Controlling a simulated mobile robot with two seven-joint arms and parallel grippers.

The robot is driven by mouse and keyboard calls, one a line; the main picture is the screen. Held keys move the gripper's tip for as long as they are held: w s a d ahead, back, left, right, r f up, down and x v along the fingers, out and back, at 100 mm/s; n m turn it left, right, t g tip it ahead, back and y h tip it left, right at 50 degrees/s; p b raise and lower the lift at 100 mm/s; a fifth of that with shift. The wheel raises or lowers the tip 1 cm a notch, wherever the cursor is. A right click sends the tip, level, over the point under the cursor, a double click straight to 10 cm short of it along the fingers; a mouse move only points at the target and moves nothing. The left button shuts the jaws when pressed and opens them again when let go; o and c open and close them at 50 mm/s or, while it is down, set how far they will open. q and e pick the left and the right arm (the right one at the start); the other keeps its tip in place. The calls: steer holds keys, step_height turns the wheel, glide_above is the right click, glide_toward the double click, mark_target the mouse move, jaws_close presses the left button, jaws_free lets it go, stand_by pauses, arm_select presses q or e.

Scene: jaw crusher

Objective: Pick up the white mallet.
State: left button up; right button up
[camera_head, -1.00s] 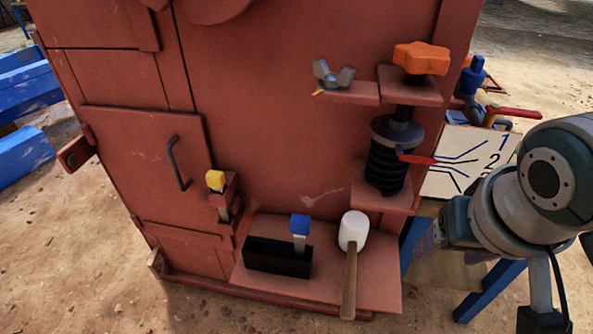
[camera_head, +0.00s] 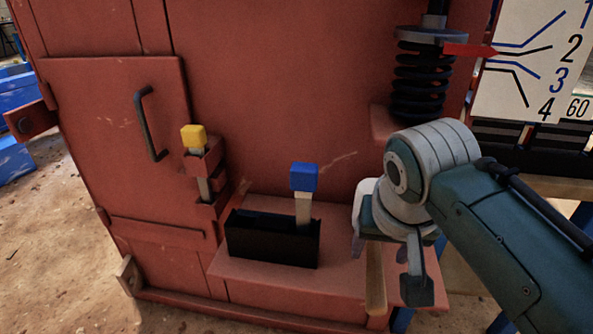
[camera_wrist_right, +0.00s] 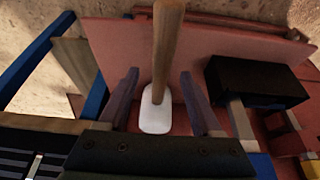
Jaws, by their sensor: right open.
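The white mallet stands on the red ledge at the lower front of the machine. In the head view its wooden handle (camera_head: 376,285) shows below my right gripper (camera_head: 380,252), which covers most of its head. In the right wrist view the white mallet head (camera_wrist_right: 155,118) lies between the two fingers of my right gripper (camera_wrist_right: 159,75), with the handle (camera_wrist_right: 168,45) running up the picture. The fingers are open, with a gap on each side of the mallet. How far they reach down around it is hard to tell. My left gripper is not in view.
On the red ledge (camera_head: 250,275), left of the mallet, is a black box (camera_head: 265,243) with a blue-topped lever (camera_head: 303,180). A yellow-topped lever (camera_head: 194,138) is further left. A black spring (camera_head: 420,80) and numbered board (camera_head: 530,60) stand above and right.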

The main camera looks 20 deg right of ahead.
mark_target(376, 256)
steer(key=b+x, duration=0.3)
steer(key=x, duration=0.1)
steer(key=shift+a+f, duration=0.1)
steer(key=shift+f, duration=0.1)
steer(key=shift+w+f+b, duration=0.25)
steer(key=shift+f+b, duration=0.05)
steer(key=shift+f, duration=0.1)
steer(key=shift+r, duration=0.1)
steer(key=shift+c, duration=0.3)
jaws_close()
stand_by(0.4)
